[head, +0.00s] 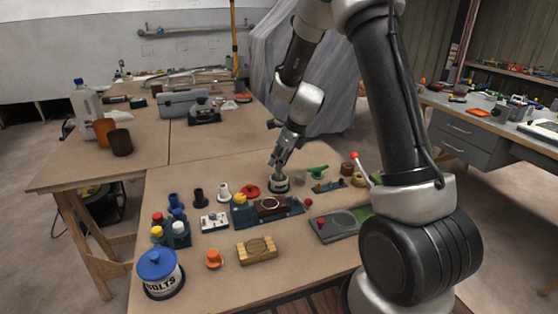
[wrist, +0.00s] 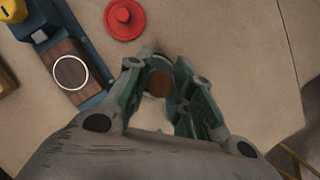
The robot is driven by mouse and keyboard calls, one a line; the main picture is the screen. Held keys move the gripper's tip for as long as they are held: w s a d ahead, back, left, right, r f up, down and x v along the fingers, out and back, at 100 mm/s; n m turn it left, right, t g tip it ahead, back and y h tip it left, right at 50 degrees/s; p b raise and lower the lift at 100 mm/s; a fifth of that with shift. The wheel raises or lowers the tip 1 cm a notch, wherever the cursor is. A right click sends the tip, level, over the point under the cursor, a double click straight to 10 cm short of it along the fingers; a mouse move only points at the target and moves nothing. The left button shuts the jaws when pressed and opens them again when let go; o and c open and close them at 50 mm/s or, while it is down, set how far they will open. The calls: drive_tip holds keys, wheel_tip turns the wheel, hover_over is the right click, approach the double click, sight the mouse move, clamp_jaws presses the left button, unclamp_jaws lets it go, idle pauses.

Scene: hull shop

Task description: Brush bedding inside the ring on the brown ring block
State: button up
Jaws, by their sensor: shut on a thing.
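The brown ring block (head: 270,208) lies on the blue tray in the middle of the bench, with a pale ring (wrist: 71,73) flat on its top. My gripper (head: 279,166) points down over a small labelled pot (head: 279,185) just behind the block. In the wrist view, my gripper (wrist: 160,88) has its green-padded fingers closed about a round brown-topped thing (wrist: 159,82), which looks like the brush. Its lower end and the inside of the pot are hidden. The bedding on the block cannot be made out.
A red knobbed lid (head: 250,191) lies left of the pot; it also shows in the wrist view (wrist: 124,18). A yellow knob (head: 240,198) stands on the blue tray (head: 241,217). A red-ended lever (head: 357,160) rises to the right. A blue-lidded bolts tin (head: 160,276) stands front left.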

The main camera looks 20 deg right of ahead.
drive_tip(key=shift+f, duration=0.5)
idle(1.1)
drive_tip(key=shift+r, duration=3.55)
